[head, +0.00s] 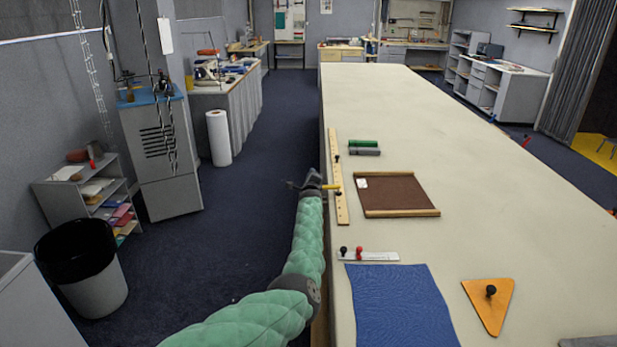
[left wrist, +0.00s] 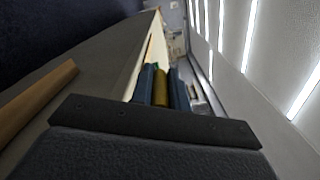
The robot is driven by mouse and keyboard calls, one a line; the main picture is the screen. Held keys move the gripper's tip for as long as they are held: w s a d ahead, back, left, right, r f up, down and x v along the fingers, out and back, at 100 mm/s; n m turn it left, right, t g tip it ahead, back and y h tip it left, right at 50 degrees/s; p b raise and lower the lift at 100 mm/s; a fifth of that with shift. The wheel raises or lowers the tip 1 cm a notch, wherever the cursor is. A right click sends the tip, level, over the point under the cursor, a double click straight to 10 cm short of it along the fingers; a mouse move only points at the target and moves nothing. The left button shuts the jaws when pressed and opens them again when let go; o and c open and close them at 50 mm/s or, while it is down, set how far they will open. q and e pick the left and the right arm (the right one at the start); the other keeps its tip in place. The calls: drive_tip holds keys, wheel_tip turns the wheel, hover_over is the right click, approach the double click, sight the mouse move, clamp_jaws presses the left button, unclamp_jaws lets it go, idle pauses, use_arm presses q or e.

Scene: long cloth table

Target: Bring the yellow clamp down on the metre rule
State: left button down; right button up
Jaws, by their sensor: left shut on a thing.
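The metre rule (head: 343,208) is a long, thin wooden strip lying along the left edge of the cloth table. It has small dark knobs on it. My left gripper (head: 318,185) is at the table's left edge, beside the middle of the rule. It is shut on the yellow clamp (head: 331,187), a small yellow bar that reaches right toward the rule. In the left wrist view the clamp (left wrist: 161,88) shows between the two fingers. I cannot tell whether the clamp touches the rule. My right gripper is not in view.
Right of the rule lie a brown panel (head: 398,191) with wooden end bars and a green and grey block (head: 363,147). Nearer are a white strip (head: 380,256) with knobs, a blue cloth (head: 402,305) and an orange triangle (head: 486,310). The far table is clear.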

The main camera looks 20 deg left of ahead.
use_arm(q)
drive_tip(key=shift+w+d+r, duration=0.1)
drive_tip(key=shift+d+r, duration=0.1)
drive_tip(key=shift+d, duration=0.25)
drive_tip(key=shift+w+d+r, duration=0.1)
drive_tip(key=shift+d+r, duration=0.1)
drive_tip(key=shift+d, duration=0.2)
drive_tip(key=c, duration=1.4)
unclamp_jaws()
drive_tip(key=shift+d, duration=0.2)
drive_tip(key=shift+o, duration=0.3)
drive_tip(key=shift+w+d, duration=0.1)
drive_tip(key=shift+d, duration=0.05)
drive_tip(key=shift+f, duration=0.3)
